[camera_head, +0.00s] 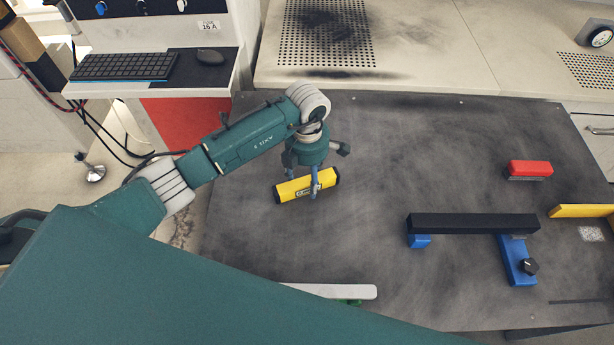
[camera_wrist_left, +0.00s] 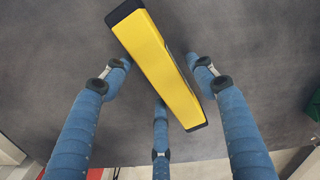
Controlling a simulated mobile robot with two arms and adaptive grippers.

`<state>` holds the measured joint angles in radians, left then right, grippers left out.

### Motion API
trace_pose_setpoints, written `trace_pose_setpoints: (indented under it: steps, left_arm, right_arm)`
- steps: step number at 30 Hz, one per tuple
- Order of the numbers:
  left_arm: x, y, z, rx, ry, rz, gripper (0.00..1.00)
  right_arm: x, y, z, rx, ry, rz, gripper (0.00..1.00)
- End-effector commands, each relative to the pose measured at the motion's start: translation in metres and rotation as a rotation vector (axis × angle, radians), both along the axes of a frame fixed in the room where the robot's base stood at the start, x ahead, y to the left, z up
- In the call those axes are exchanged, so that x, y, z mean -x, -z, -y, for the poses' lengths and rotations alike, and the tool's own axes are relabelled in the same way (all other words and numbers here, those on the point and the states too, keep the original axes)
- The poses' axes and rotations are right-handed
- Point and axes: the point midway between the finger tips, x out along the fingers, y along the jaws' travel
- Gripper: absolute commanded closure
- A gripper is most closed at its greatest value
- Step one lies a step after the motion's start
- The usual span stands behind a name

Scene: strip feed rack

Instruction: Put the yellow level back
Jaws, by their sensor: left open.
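The yellow level (camera_head: 293,189) with black end caps lies on the dark grey table, left of the table's middle. In the head view my left gripper (camera_head: 313,187) is right above it, its fingers pointing down around the level. In the left wrist view the level (camera_wrist_left: 160,62) runs slantwise between the open blue fingers (camera_wrist_left: 158,85). The fingers stand apart on both sides of it, and I cannot see a clear touch. My right gripper is not in view.
A black bar (camera_head: 470,223) on blue supports (camera_head: 517,262) is at the table's right. A red block (camera_head: 530,169) and a yellow strip (camera_head: 580,211) lie near the right edge. A white bar (camera_head: 335,291) is at the front. The table (camera_head: 400,150) between is clear.

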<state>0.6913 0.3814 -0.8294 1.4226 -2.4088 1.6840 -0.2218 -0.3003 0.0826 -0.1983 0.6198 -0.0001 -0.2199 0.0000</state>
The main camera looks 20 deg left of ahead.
Motion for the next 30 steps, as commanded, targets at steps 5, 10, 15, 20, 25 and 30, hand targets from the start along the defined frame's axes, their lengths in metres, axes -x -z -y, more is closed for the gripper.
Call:
trace_pose_setpoints:
  steps: [5, 10, 15, 20, 25, 30]
  left_arm:
    - [-0.002, -0.029, 0.0, 0.001, 0.002, 0.007, 0.43]
    - [-0.003, -0.066, 0.0, 0.001, 0.002, 0.007, 0.43]
    - [-0.001, -0.098, 0.0, 0.001, 0.001, 0.006, 0.43]
    - [-0.001, -0.115, 0.0, 0.0, 0.001, 0.003, 0.43]
    - [0.0, -0.121, 0.0, 0.0, 0.0, 0.0, 0.43]
    - [0.0, -0.12, 0.0, 0.0, 0.0, 0.0, 0.43]
  right_arm:
    - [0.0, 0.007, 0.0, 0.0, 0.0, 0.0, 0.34]
    - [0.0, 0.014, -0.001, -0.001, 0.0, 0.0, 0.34]
    - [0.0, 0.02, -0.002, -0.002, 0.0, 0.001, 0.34]
    - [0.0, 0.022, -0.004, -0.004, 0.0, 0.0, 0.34]
    - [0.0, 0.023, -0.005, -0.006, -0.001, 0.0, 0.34]
    - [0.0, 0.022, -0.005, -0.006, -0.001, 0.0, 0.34]
